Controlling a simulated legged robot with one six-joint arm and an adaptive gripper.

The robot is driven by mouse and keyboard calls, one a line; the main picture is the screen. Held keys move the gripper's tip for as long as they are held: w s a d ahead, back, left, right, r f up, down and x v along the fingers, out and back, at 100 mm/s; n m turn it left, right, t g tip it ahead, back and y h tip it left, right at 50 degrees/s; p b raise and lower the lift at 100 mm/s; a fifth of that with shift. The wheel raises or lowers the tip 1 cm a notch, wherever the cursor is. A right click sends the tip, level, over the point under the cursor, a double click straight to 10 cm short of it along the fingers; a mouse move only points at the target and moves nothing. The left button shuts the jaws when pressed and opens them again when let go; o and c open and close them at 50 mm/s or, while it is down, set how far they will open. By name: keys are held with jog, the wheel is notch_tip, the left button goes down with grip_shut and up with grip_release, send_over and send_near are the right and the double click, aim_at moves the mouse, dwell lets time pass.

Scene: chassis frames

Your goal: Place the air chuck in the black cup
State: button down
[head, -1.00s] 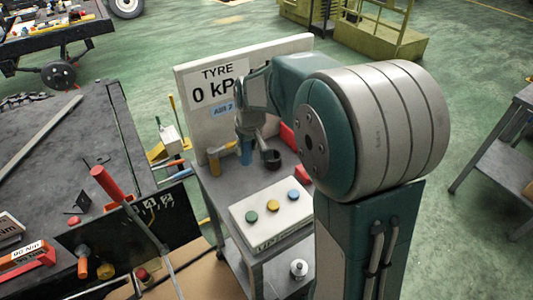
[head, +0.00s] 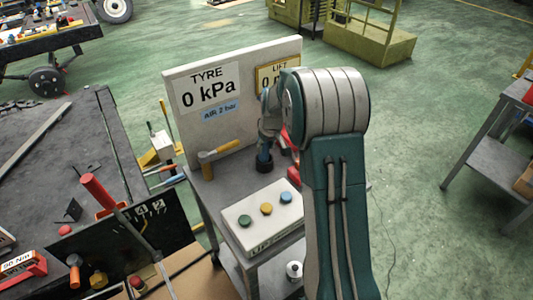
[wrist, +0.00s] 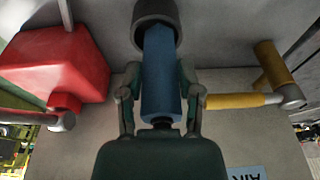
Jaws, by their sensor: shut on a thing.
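The blue air chuck (wrist: 160,75) is between the fingers of my gripper (wrist: 160,105), which is shut on it. The black cup (wrist: 155,8) is at the top of the wrist view, and the chuck's far end overlaps its dark opening. In the head view the chuck (head: 264,151) points down at the black cup (head: 264,168) on the grey bench, directly above or just inside its mouth. I cannot tell how deep the tip reaches. My gripper (head: 268,138) is partly hidden by my own arm in the head view.
A yellow-handled tool (head: 222,149) stands left of the cup, and a red box (wrist: 55,65) is on the other side. A white panel with buttons (head: 265,211) is in front. An upright board (head: 188,125) with a tyre reading stands behind.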

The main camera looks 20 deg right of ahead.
aim_at(267, 149)
jog(key=x, duration=0.3)
jog(key=shift+s+d+f, duration=0.25)
jog(key=shift+d+f, duration=0.05)
jog(key=shift+c, duration=1.4)
grip_release()
